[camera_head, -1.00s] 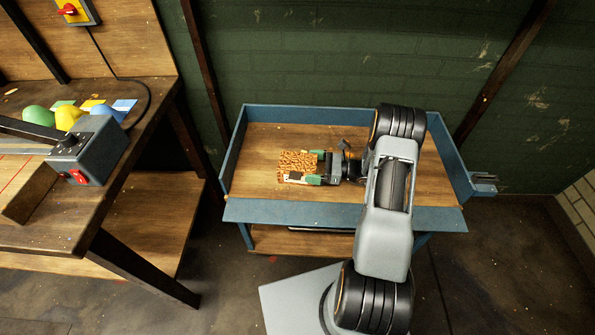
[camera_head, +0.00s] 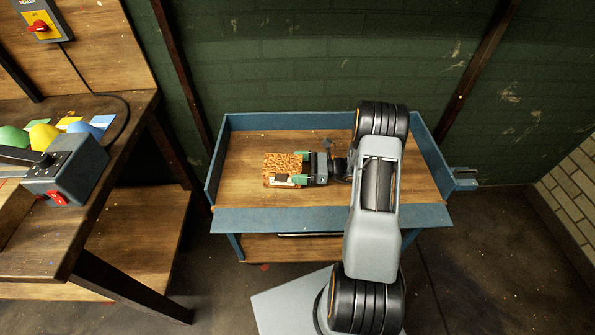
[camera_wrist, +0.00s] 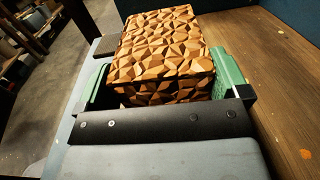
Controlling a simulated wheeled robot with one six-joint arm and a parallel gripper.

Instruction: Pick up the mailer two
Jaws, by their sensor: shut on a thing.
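The mailer, a brown box with a faceted, patterned surface (camera_head: 282,162), shows over the wooden top of the blue-edged cart (camera_head: 330,219). It fills the upper middle of the wrist view (camera_wrist: 160,45). My gripper (camera_head: 301,169) reaches it from the right in the head view. Its green fingers stand on opposite sides of the box in the wrist view (camera_wrist: 160,75), shut on it. A white and dark patch shows at the box's near edge in the head view. I cannot tell whether the box touches the cart top.
The cart has a raised blue rim at the back and sides. Its wooden top is otherwise bare. A workbench (camera_head: 130,115) stands at the left with a grey control box (camera_head: 62,172) and green, yellow and blue domes. A green brick wall stands behind the cart.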

